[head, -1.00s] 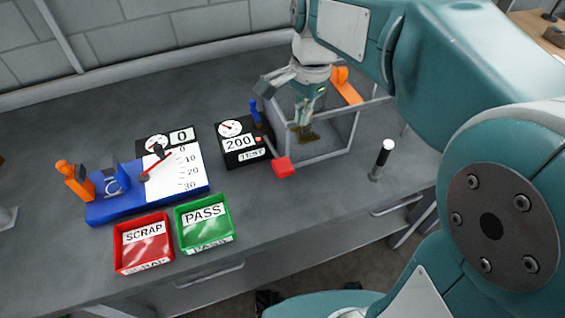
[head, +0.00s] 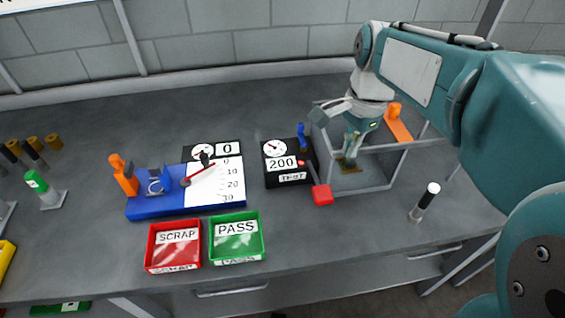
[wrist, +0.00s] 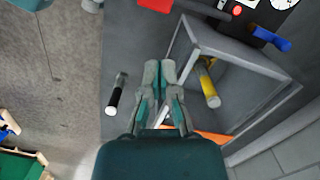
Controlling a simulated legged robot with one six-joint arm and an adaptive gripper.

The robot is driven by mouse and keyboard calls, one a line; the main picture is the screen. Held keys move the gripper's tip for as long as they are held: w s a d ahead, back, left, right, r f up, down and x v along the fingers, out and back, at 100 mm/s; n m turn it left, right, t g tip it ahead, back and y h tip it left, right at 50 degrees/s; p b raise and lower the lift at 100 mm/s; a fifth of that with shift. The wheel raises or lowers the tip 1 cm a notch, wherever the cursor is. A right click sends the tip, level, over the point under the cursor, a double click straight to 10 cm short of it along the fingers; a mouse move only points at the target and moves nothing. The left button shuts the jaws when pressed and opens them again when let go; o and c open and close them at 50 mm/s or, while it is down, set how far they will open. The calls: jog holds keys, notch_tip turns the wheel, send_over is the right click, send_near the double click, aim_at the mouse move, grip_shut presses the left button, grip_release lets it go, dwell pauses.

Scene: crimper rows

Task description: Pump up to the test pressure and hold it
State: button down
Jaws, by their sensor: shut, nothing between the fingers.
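A black pressure unit (head: 272,178) reads 200 above a TEST label and has a round dial (head: 274,148). A red block-ended lever (head: 322,195) slopes out from its right side, and a blue handle (head: 302,132) stands on top. Right of it is an open grey-framed guard (head: 372,190). A brass-coloured piece (head: 345,167) shows inside it, also in the wrist view (wrist: 208,88). My gripper (head: 352,154) points down at the guard, clear of the red lever. In the wrist view my gripper (wrist: 158,66) has its fingertips together and empty.
A blue bench fixture (head: 165,207) with a 0–30 scale and a 0 display stands left. Red SCRAP (head: 173,262) and green PASS (head: 237,253) trays sit in front. A black-and-white upright handle (head: 424,202) stands right.

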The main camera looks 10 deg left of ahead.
aim_at(325, 191)
jog(key=shift+a, duration=0.1)
dwell(0.3)
jog(key=s+a, duration=0.1)
jog(key=s+a+f, duration=0.1)
jog(key=shift+s+a+f, duration=0.15)
jog(key=shift+a+f, duration=0.05)
jog(key=shift+a, duration=0.15)
jog(key=shift+f, duration=0.15)
jog(key=shift+s+a+f, duration=0.1)
jog(key=shift+a+f, duration=0.05)
jog(key=shift+f, duration=1.55)
jog(key=shift+s+a+f, duration=0.1)
jog(key=shift+f, duration=1.55)
